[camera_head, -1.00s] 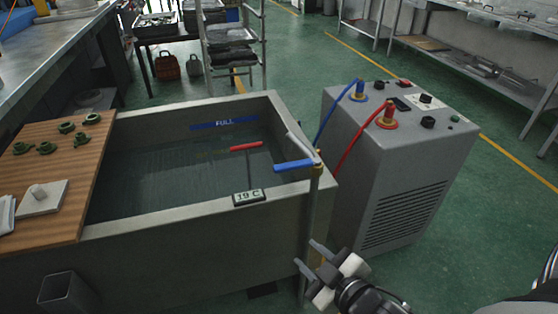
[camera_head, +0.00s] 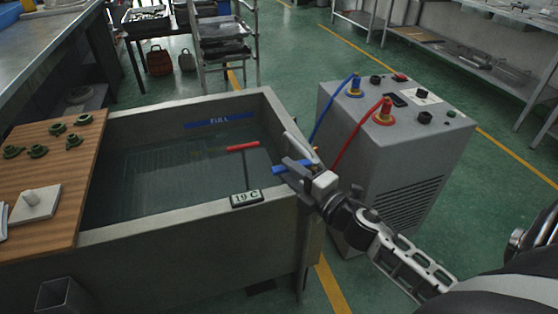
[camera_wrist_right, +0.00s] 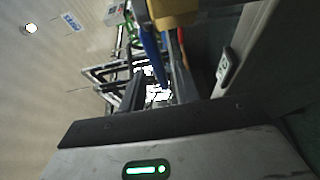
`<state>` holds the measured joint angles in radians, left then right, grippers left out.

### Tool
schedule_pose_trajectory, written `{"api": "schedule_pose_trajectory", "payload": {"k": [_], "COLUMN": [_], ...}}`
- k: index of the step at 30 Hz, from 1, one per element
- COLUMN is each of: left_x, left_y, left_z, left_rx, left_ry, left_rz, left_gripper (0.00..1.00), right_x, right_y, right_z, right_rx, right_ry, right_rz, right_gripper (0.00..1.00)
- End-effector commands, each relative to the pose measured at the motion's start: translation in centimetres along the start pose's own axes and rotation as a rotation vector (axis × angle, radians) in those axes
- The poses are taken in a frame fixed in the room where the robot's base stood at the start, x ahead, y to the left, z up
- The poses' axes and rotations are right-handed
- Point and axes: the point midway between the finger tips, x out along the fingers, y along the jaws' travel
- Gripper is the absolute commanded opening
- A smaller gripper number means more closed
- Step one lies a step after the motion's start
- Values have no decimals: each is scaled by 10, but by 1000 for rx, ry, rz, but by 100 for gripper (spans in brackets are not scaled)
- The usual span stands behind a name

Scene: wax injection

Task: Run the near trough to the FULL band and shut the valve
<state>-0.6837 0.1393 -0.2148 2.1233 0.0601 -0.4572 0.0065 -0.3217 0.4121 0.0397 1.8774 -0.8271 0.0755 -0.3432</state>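The near trough (camera_head: 165,225) is a grey tank holding dark, clear water (camera_head: 165,180). A blue FULL band (camera_head: 220,120) marks its back inner wall. The water surface lies close to the band's lower edge, but the exact line is hard to tell. The valve's blue lever (camera_head: 280,168) is at the trough's right front corner and shows in the wrist view (camera_wrist_right: 150,45) below a brass body (camera_wrist_right: 175,12). My right gripper (camera_head: 287,172) is open at the lever, its fingers apparently either side; contact is unclear. My left gripper is out of view.
A red bar (camera_head: 243,146) shows over the water, and a 19 C display (camera_head: 246,199) sits on the front rim. A wooden board (camera_head: 50,190) with green pieces covers the left end. A grey chiller (camera_head: 390,150) with red and blue hoses stands right.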

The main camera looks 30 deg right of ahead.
Motion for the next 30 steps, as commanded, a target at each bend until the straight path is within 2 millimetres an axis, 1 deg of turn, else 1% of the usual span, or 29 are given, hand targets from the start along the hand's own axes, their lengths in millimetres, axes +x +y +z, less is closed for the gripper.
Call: {"api": "schedule_pose_trajectory", "payload": {"k": [1, 3, 6, 9, 13, 19, 20, 21, 23, 24, 30], "left_x": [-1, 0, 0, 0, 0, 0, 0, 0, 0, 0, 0], "left_y": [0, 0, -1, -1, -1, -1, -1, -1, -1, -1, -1], "left_z": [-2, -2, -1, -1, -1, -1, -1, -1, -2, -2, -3], "left_rx": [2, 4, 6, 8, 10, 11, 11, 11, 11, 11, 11], "left_ry": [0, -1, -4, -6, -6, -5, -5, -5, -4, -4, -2], "left_rz": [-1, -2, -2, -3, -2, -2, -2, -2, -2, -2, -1], "left_gripper": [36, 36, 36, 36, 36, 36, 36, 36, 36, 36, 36], "right_x": [10, 21, 33, 40, 44, 44, 44, 44, 44, 44, 44], "right_y": [2, 2, 0, 0, 0, -1, -1, -1, -1, -1, -1], "right_z": [0, 0, 0, 0, 0, 0, 0, 0, 0, 0, -2], "right_rx": [0, 0, 1, 0, 1, 2, 2, 2, 2, 2, 2], "right_ry": [0, -1, -1, -1, -1, 0, 0, 0, 0, -1, 5], "right_rz": [2, 1, 0, 0, -1, -1, -1, -1, -1, -1, -1], "right_gripper": [33, 33, 33, 33, 33, 33, 30, 19, 2, 0, 0]}}
